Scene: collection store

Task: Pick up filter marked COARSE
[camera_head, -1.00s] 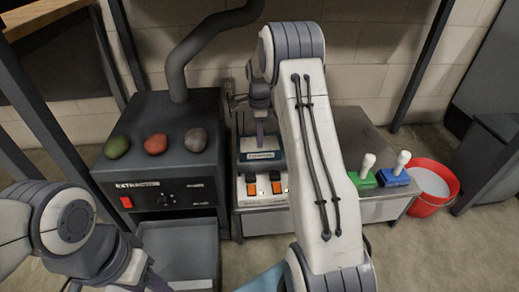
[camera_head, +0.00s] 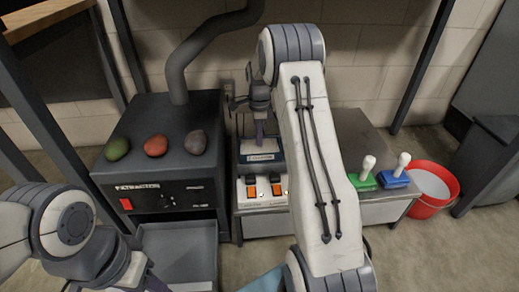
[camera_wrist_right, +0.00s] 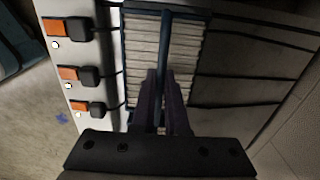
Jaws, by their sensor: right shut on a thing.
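A blue-framed filter (camera_head: 262,157) with a pale label lies on the metal unit at the back centre. The label's wording is too small to read. In the right wrist view the filter (camera_wrist_right: 190,50) shows pale pleats and a blue bar along its middle. My right gripper (camera_head: 260,135) is over it, fingers pointing down. In the right wrist view my right gripper (camera_wrist_right: 163,80) is shut on the blue bar. The arm partly hides the unit's middle. My left gripper (camera_head: 148,284) is cut off at the bottom edge, and its jaws are unclear.
The extractor box (camera_head: 160,185) stands left, with three egg-shaped objects on top and a grey tray (camera_head: 180,245) below. Orange switches (camera_head: 276,185) line the unit's front. Green (camera_head: 362,182) and blue (camera_head: 394,178) handled blocks stand right, beside a red bucket (camera_head: 432,190). Dark posts flank the area.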

